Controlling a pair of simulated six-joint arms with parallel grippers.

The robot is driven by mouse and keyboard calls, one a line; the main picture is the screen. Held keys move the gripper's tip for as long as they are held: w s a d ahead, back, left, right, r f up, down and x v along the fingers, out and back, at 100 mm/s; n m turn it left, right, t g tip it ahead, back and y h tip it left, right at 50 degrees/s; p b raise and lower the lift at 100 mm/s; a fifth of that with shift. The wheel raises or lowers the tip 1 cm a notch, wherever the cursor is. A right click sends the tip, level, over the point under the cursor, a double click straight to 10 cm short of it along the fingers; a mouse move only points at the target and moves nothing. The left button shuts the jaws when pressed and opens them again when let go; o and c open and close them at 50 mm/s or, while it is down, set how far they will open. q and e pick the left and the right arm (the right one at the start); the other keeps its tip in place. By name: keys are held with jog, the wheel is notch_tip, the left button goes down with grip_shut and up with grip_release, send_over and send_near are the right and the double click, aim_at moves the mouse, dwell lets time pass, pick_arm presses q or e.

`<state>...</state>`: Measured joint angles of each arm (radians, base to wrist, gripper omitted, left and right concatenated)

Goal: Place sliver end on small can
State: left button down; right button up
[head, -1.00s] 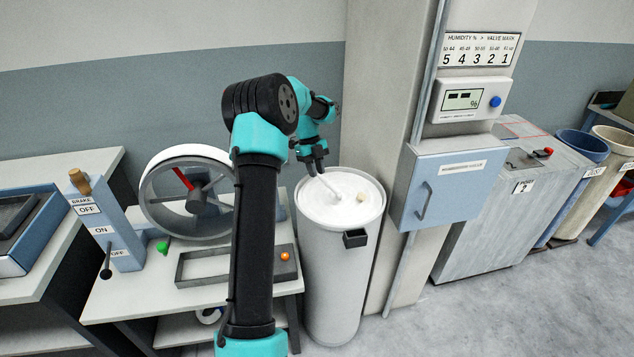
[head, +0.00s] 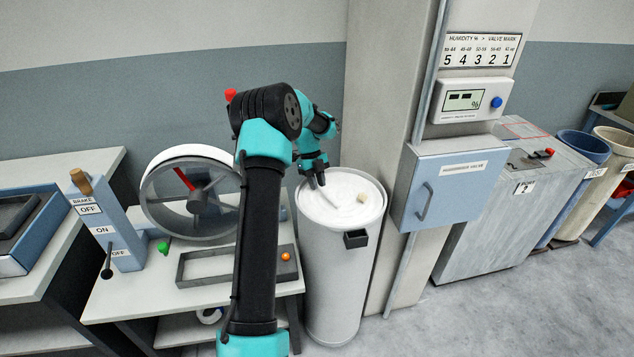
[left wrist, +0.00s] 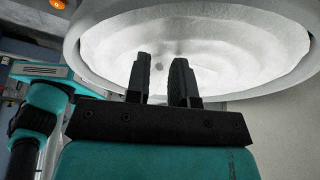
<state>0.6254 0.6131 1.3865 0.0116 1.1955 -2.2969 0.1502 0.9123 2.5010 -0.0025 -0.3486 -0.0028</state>
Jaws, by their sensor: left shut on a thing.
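The can (head: 338,285) is a tall white cylinder, full of white coiled sliver (head: 350,213) up to near its rim. My left gripper (head: 318,183) comes from above over the left back part of its top. It is shut on the sliver end (head: 328,197), a thin white strand that slants down from the fingertips to the white surface. Whether the end touches the surface is unclear. In the left wrist view the two dark fingers (left wrist: 160,80) stand in front of the white contents, and the strand is hard to pick out. My right gripper is not in view.
A beige block (head: 363,197) shows on the can's top, right of the strand. A bench with a wheel (head: 163,205) and a grey frame (head: 190,280) stands left. A pillar (head: 385,90) and a blue valve box (head: 445,187) are right of the can.

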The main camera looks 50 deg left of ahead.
pick_arm(q)
jog(key=shift+f, duration=0.15)
jog(key=c, duration=1)
grip_release()
jog(key=shift+d+f, duration=0.1)
jog(key=shift+f, duration=0.1)
jog(key=shift+s+f, duration=0.1)
jog(key=shift+s, duration=0.05)
jog(key=shift+s+a+r, duration=0.1)
jog(key=shift+a+r, duration=0.1)
jog(key=shift+r, duration=0.3)
jog(key=v, duration=1.2)
jog(key=shift+w, duration=0.25)
jog(key=shift+d, duration=0.1)
